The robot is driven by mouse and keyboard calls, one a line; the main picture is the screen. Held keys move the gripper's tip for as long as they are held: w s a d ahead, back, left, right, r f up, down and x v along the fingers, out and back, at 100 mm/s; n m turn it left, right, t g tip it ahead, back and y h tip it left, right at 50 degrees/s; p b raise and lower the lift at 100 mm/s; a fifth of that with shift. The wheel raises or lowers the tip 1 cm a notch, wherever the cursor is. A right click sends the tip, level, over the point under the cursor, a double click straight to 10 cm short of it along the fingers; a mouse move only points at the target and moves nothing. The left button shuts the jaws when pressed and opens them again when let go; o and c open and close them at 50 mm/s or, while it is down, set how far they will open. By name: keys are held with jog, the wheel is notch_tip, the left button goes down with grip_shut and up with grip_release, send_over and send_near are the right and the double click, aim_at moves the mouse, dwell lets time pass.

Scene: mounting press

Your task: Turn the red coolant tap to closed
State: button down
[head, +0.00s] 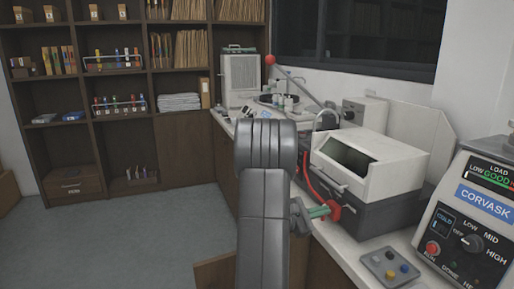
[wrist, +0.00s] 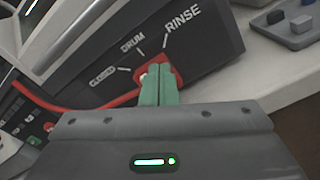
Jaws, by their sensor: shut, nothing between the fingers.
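The red coolant tap (head: 335,209) is on the front of the dark base of a white-lidded machine. In the wrist view the red tap (wrist: 172,68) sits below the white labels CLOSED, DRUM and RINSE, which fan out from left to right. My gripper (head: 326,211) has its green fingers together with nothing between them. In the wrist view the fingertips (wrist: 158,68) overlap the tap and hide much of it. I cannot tell whether they touch it, or which label the tap points to.
A red hose (head: 313,184) runs along the machine (head: 385,200). A grey pad with coloured knobs (head: 389,266) lies on the pale bench to the right, before a CORVASK control unit (head: 474,220). Shelves (head: 130,100) stand behind. Open floor (head: 130,240) lies left of my arm.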

jog(key=shift+w+a+r+b, duration=0.15)
jog(key=shift+w+b, duration=0.25)
jog(key=shift+b, duration=0.1)
jog(key=shift+w+a+r+b, duration=0.15)
jog(key=shift+w+b, duration=0.2)
jog(key=shift+b, duration=0.15)
jog(key=shift+r, duration=0.2)
jog(key=v, duration=0.6)
jog(key=shift+r+b, duration=0.25)
jog(key=shift+b, duration=0.1)
